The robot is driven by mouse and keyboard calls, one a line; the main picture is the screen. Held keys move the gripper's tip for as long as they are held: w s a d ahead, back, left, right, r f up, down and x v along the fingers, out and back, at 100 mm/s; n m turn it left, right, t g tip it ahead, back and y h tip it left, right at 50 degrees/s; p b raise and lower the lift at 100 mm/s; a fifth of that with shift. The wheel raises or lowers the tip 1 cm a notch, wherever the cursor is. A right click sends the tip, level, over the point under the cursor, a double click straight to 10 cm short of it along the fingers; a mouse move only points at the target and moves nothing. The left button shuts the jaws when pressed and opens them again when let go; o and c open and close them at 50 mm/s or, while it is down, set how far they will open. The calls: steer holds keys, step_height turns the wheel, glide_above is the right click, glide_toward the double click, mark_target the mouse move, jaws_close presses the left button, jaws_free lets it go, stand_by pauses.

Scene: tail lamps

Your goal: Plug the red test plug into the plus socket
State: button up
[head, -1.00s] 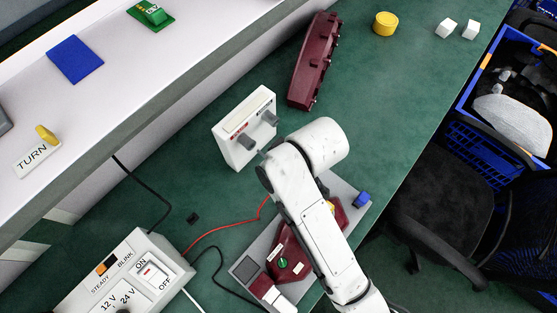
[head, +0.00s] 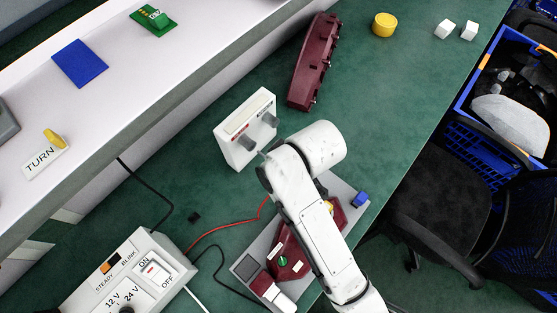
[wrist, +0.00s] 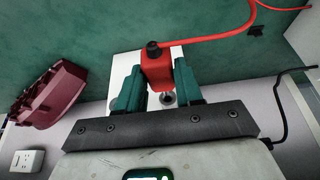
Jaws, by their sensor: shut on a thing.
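My gripper (wrist: 160,84) is shut on the red test plug (wrist: 157,68), held between its two green fingers in the wrist view. A red lead runs from the plug's dark end to the upper right. In the head view my arm hides the gripper and plug. A white box (head: 237,150) with a red label strip and two grey parts stands beside the arm's bend. Its lettering is unreadable, and I cannot identify the plus socket.
A maroon lamp (head: 313,62) lies behind the box. Another maroon lamp (head: 284,262) sits on a grey plate (head: 262,243), partly under my arm. A switch box (head: 124,276) stands at lower left, near red and black leads.

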mark_target(261, 154)
steer(key=shift+a, duration=0.1)
steer(key=shift+w+a+p, duration=0.4)
steer(key=shift+w+a, duration=0.5)
steer(key=shift+a, duration=0.2)
steer(key=shift+p, duration=0.7)
stand_by(0.6)
steer(key=shift+w+a, duration=0.2)
steer(key=shift+w+a, duration=0.4)
steer(key=shift+a, duration=0.15)
stand_by(0.3)
